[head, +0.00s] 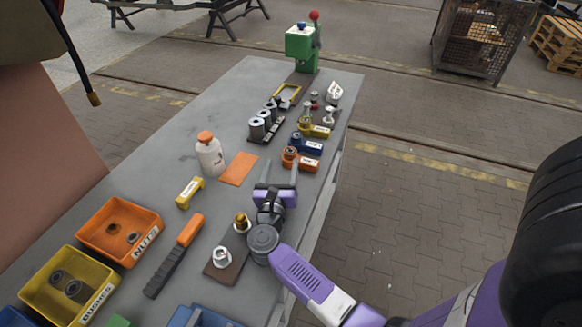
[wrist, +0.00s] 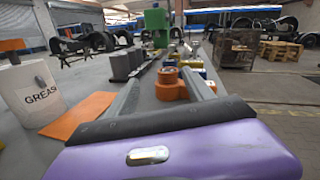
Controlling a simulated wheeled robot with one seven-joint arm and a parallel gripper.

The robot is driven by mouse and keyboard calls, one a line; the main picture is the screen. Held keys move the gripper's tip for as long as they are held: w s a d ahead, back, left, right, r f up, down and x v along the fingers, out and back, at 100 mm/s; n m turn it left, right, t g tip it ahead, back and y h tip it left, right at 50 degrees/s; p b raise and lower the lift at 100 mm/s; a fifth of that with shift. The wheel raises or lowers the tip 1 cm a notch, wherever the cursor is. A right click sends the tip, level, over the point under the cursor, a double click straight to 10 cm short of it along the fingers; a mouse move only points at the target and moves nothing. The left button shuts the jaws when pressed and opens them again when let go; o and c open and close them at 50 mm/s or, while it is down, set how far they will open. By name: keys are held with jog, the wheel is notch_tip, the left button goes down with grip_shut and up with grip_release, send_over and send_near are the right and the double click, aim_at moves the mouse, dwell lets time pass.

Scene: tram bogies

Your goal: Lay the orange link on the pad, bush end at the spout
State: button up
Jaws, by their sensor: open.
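The orange link (head: 304,164) lies on the grey bench near its right edge, its round bush end (head: 290,154) to the left. In the wrist view the orange link (wrist: 171,86) shows ahead, between my two fingers in the picture. The pad is a flat orange sheet (head: 239,169) left of my gripper, and it also shows in the wrist view (wrist: 82,117). A white grease bottle (head: 210,158) with an orange cap stands beside the pad; its spout is not clear. My gripper (head: 278,170) is open and empty, short of the link.
A blue link (head: 307,144) and a yellow link (head: 315,130) lie beyond the orange one. Grey cylinders (head: 264,124) stand left of them.

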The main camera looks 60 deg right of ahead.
aim_at(289, 155)
jog(key=shift+s+f+m+g, duration=0.3)
jog(key=shift+s+f+m, duration=0.1)
jog(key=shift+m, duration=0.3)
jog(key=shift+s+d+m, duration=0.1)
jog(key=shift+m, duration=0.3)
jog(key=shift+d, duration=0.15)
jog(key=p+x, duration=0.2)
jog(key=x, duration=0.5)
jog(key=shift+d+r, duration=0.1)
jog(key=shift+d, duration=0.2)
grip_shut()
jog(key=shift+r, duration=0.1)
